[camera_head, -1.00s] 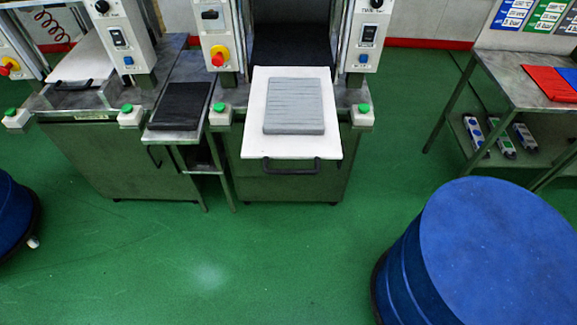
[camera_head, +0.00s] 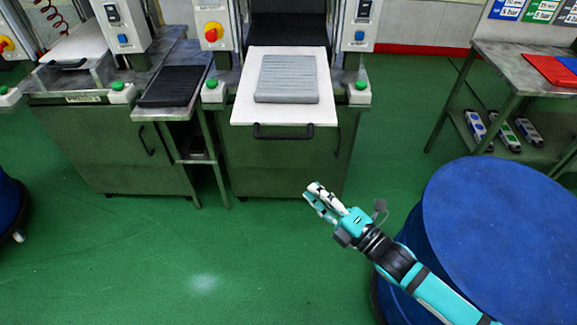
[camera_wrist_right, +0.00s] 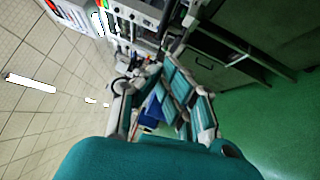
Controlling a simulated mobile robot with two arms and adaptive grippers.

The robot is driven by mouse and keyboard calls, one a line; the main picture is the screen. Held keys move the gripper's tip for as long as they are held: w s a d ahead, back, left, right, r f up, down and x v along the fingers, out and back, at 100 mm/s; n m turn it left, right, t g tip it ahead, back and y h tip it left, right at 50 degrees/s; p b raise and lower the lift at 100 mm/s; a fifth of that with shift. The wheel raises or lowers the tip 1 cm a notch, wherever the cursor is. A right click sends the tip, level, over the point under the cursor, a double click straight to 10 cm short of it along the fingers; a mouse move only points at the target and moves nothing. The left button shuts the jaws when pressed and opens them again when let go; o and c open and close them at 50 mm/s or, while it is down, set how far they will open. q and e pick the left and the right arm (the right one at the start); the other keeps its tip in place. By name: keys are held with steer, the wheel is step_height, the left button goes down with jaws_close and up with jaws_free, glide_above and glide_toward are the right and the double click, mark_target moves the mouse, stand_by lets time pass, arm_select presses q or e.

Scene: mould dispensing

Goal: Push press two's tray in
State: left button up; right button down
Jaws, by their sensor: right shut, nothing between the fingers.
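Press two's white tray (camera_head: 240,113) juts out from the front of the press on the right in the head view. A grey ribbed mould block (camera_head: 287,80) lies on it. A dark bar handle (camera_head: 283,136) hangs at the tray's front edge. My right gripper (camera_head: 312,192) is shut and empty, in front of and below the handle, apart from it. In the right wrist view the gripper's teal and grey fingers (camera_wrist_right: 165,95) fill the middle, with a green cabinet beyond them. My left gripper is in no view.
A large blue drum (camera_head: 500,220) stands at the right, behind my right arm. A side table with a black mat (camera_head: 172,88) stands left of the press. A metal bench (camera_head: 510,75) is at the right. The green floor before the press is clear.

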steer(key=p, duration=0.2)
glide_toward(270, 137)
steer(key=a, duration=0.3)
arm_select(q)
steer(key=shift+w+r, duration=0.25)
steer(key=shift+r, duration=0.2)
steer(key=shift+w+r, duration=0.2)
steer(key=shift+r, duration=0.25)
arm_select(e)
steer(key=shift+w+a+r, duration=0.1)
steer(key=shift+w+r, duration=0.05)
steer(key=shift+w, duration=0.7)
steer(key=shift+w+r, duration=0.15)
steer(key=shift+w, duration=0.7)
